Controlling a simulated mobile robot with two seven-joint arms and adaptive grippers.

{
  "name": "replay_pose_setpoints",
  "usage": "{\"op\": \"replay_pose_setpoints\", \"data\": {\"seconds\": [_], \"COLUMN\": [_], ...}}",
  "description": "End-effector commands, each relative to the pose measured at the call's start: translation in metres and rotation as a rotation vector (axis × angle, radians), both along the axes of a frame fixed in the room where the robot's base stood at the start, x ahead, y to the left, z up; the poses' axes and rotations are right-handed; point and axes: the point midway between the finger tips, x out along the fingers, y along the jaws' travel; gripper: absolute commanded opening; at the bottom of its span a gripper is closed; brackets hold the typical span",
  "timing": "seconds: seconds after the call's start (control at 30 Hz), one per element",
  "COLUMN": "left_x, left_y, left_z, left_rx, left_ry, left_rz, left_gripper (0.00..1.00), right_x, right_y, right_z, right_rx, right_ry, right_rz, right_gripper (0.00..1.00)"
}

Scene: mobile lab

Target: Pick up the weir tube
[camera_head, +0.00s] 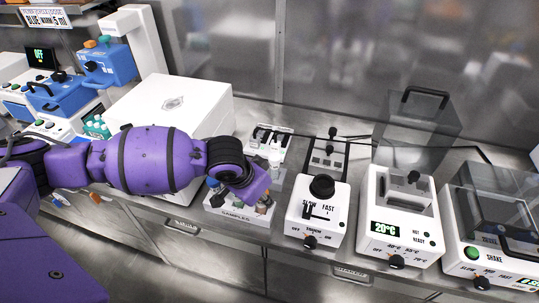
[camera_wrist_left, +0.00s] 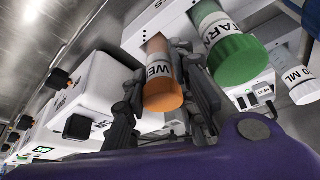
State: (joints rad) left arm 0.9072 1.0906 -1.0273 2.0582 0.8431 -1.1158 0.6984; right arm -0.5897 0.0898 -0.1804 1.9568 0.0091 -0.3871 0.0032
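The weir tube (camera_wrist_left: 161,80) has an orange cap and a white label on which "WE" shows. In the left wrist view it stands between the two fingers of my left gripper (camera_wrist_left: 165,92), one on each side of it, close to the cap. I cannot tell whether they press on it. In the head view my left gripper (camera_head: 264,200) is over the front of the white samples rack (camera_head: 236,217), and my wrist hides much of the rack and its tubes. My right gripper is not in view.
A green-capped tube (camera_wrist_left: 236,58) stands right beside the left gripper's finger, and a white-capped container (camera_wrist_left: 303,88) is farther right. A speed-knob device (camera_head: 318,213) stands just right of the rack. A large white box (camera_head: 172,105) stands behind my arm.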

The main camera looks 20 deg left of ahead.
Motion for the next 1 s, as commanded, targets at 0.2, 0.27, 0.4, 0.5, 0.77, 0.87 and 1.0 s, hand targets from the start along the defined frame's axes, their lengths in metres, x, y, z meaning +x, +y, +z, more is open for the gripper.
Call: {"op": "replay_pose_setpoints", "data": {"seconds": [0.2,0.27,0.4,0.5,0.77,0.87,1.0], "left_x": [0.0,0.0,0.0,0.0,0.002,-0.006,-0.028], "left_y": [0.0,0.0,0.0,0.0,0.0,-0.001,-0.002], "left_z": [0.0,0.0,0.0,0.002,0.026,0.042,0.068], "left_rx": [0.0,0.0,0.0,0.0,-0.001,-0.001,-0.001], "left_ry": [0.0,0.0,0.0,-0.001,-0.005,-0.003,-0.005], "left_rz": [0.0,0.0,0.0,0.0,0.001,-0.002,-0.002], "left_gripper": [0.0,0.0,0.0,0.0,0.0,0.0,0.0], "right_x": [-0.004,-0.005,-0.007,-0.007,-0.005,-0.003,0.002], "right_y": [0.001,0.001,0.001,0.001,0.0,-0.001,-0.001], "right_z": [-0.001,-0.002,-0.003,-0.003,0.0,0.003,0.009], "right_rx": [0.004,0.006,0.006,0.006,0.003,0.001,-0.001], "right_ry": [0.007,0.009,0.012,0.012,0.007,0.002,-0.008], "right_rz": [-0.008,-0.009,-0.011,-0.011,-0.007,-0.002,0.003], "right_gripper": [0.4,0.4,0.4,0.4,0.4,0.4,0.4]}}
